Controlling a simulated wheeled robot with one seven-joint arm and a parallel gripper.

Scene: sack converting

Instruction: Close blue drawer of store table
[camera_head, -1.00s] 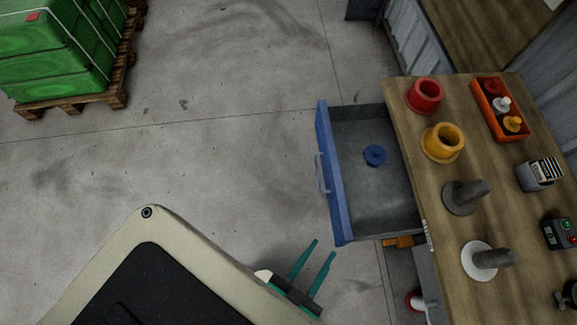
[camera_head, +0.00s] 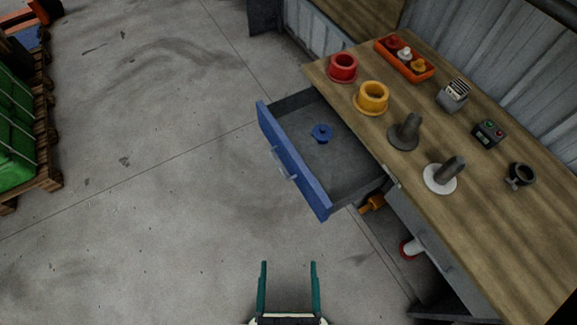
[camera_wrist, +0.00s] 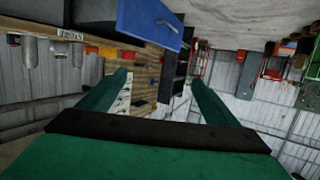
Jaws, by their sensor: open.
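The blue drawer (camera_head: 292,160) of the store table (camera_head: 470,200) stands pulled well out to the left in the head view. It has a light handle (camera_head: 284,166) on its blue front, and a small blue knobbed part (camera_head: 322,133) lies inside on the grey floor. My gripper (camera_head: 289,264) is open and empty, with two green fingers below the drawer front in the picture, apart from it. In the wrist view the blue drawer front (camera_wrist: 150,22) shows at the top, beyond the open fingers of my gripper (camera_wrist: 160,80).
On the tabletop stand red (camera_head: 342,68) and yellow (camera_head: 373,98) flanged parts, grey spindles, an orange tray (camera_head: 404,62) and small devices. A closed grey drawer (camera_head: 425,236) is below. Green sacks on a pallet (camera_head: 50,180) are at far left. The concrete floor left of the drawer is clear.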

